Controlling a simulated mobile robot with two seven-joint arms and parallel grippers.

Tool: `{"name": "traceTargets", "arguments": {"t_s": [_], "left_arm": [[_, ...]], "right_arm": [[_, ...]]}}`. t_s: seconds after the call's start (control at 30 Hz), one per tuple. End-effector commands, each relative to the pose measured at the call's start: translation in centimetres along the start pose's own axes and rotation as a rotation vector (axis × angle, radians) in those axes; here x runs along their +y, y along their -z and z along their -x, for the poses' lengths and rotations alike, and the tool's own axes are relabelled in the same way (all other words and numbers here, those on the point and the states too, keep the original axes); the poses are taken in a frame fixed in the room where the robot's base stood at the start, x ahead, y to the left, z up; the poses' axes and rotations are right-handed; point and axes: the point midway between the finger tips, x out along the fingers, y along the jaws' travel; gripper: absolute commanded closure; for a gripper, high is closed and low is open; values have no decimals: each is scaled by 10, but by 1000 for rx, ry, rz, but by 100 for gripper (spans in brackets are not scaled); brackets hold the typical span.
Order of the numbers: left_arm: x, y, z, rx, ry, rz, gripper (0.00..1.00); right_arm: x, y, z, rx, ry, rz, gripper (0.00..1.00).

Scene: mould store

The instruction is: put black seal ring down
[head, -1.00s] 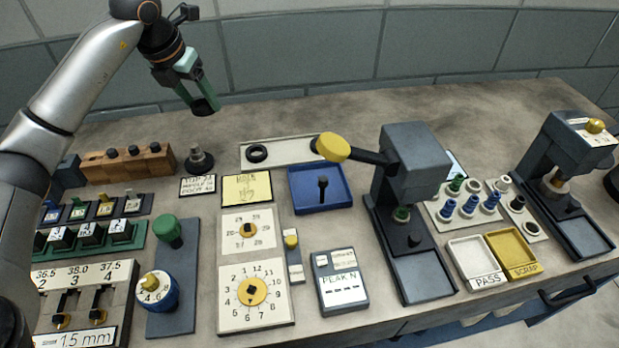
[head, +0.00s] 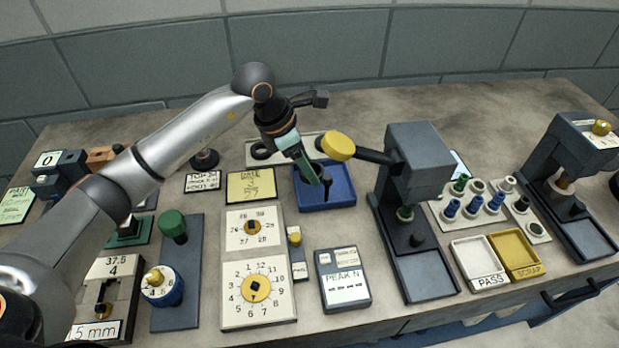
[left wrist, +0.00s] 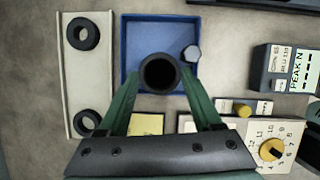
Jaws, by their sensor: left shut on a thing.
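My left gripper (head: 322,180) is over the blue tray (head: 340,195), pointing down. In the left wrist view my left gripper (left wrist: 160,80) is shut on a black seal ring (left wrist: 159,73), which shows between the green fingertips. The ring is over the blue tray (left wrist: 131,40). In the head view the fingers and arm hide the held ring, and I cannot tell how high above the tray floor it is.
A pale plate (left wrist: 85,75) with two more black rings lies left of the tray. The press with a yellow-knobbed lever (head: 338,146) stands close on the right.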

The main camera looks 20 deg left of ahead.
Motion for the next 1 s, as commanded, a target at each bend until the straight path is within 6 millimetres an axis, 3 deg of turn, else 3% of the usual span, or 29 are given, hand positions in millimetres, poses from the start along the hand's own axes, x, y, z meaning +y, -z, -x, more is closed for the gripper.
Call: {"name": "traceTargets", "arguments": {"t_s": [0.27,0.5,0.87,0.9,1.0], "left_arm": [[0,6,-14,0,0,2,86],[0,17,-42,-1,1,2,86],[1,19,-47,-1,-2,1,86],[1,18,-45,-1,-2,1,29],[1,18,-45,-1,-1,2,18]], "right_arm": [[0,1,1,0,0,0,0],[0,3,3,0,0,0,0],[0,-1,-1,0,0,0,0],[0,0,0,0,0,0,0],[0,0,0,0,0,0,0]]}}
